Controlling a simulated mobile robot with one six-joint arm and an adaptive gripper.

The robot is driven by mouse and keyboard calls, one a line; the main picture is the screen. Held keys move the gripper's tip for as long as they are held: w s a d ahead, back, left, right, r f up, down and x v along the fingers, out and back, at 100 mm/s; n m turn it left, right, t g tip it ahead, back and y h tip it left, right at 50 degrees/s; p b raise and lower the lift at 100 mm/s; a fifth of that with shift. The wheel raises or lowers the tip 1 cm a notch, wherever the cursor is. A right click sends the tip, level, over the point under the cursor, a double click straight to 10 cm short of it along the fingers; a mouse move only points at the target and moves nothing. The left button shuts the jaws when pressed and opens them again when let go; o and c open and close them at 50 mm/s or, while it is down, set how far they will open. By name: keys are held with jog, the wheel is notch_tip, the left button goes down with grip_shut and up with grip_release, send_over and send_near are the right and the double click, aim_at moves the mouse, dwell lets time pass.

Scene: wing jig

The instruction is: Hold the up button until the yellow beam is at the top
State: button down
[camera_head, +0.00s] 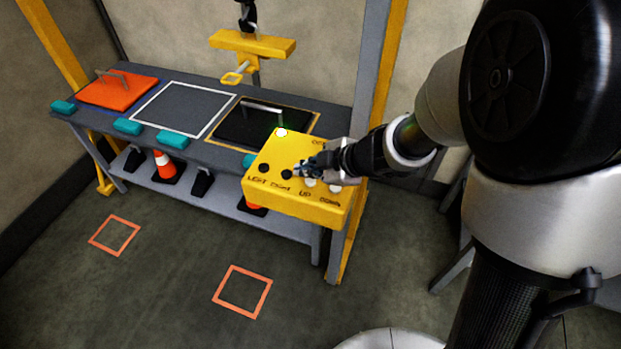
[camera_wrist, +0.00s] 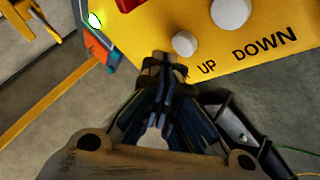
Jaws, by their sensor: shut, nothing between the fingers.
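The yellow control box (camera_head: 275,152) stands at the right front of the bench. Its white UP button (camera_wrist: 185,43) and larger-looking white DOWN button (camera_wrist: 231,12) show in the wrist view, with black labels below them. My gripper (camera_head: 301,169) is shut and empty over the box's face. In the wrist view its fingertips (camera_wrist: 164,66) are just left of and below the UP button; I cannot tell whether they touch it. The yellow beam (camera_head: 252,43) hangs level from a dark hook above the bench, with a yellow ring below it. The hoist's top is out of frame.
On the bench are an orange plate with a handle (camera_head: 118,90), a white-outlined empty square (camera_head: 183,109) and a black plate (camera_head: 240,128). A lit whitish-green lamp (camera_head: 281,132) is on the box. A grey and yellow post (camera_head: 375,75) rises behind the box.

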aim_at(309, 183)
jog(key=shift+f, duration=0.15)
jog(key=shift+f, duration=0.3)
jog(key=shift+f+b, duration=0.45)
dwell(0.5)
jog(key=shift+r, duration=0.1)
dwell(2.2)
jog(key=shift+r+p, duration=0.85)
jog(key=shift+p, duration=0.25)
notch_tip(309, 183, up, 5)
jog(key=p, duration=0.5)
jog(key=shift+p, duration=0.3)
